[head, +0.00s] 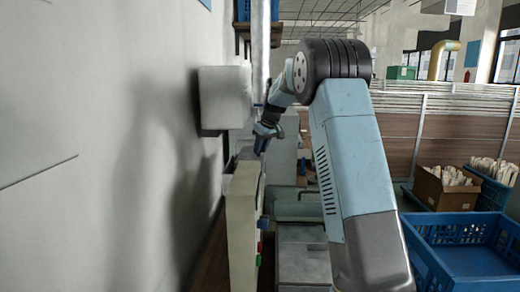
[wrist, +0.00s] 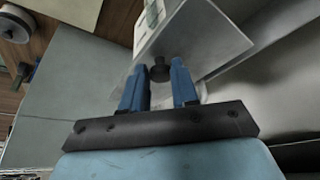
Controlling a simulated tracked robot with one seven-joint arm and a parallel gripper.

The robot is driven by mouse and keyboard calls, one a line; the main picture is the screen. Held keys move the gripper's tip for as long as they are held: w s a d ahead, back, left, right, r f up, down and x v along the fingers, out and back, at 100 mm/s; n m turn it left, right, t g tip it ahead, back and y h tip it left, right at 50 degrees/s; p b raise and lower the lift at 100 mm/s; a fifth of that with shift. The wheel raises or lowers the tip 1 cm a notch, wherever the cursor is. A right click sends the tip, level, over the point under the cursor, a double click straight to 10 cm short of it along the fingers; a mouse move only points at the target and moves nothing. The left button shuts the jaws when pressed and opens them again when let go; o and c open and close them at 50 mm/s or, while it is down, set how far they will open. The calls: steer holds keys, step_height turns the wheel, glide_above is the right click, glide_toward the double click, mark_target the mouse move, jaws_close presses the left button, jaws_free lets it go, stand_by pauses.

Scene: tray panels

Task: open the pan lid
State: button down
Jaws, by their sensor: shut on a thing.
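In the wrist view, the two blue fingers of my gripper (wrist: 160,68) stand on either side of a small dark knob (wrist: 160,74) and are shut on it. A pale surface shows below the knob, between the fingers; I cannot tell if it is the pan lid. The rest of the lid and the pan cannot be made out. In the head view, my gripper (head: 262,145) points down beside the wall, above a pale panel; what it holds is too small to see there.
A pale panel (head: 243,225) with coloured buttons stands close below my gripper. A grey box (head: 225,97) sticks out from the left wall. A metal sheet (wrist: 205,40) lies close to the fingers. A blue crate (head: 465,228) and a cardboard box (head: 440,193) stand at the right.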

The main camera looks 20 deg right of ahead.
steer(key=c, duration=1.2)
jaws_free()
steer(key=shift+d, duration=0.35)
steer(key=o, duration=0.4)
steer(key=shift+s+a, duration=0.1)
steer(key=shift+a, duration=0.25)
steer(key=shift+c, duration=0.2)
steer(key=shift+a, duration=0.1)
steer(key=shift+r, duration=0.1)
steer(key=v, duration=1.3)
steer(key=shift+r, duration=0.25)
steer(key=shift+s, duration=0.1)
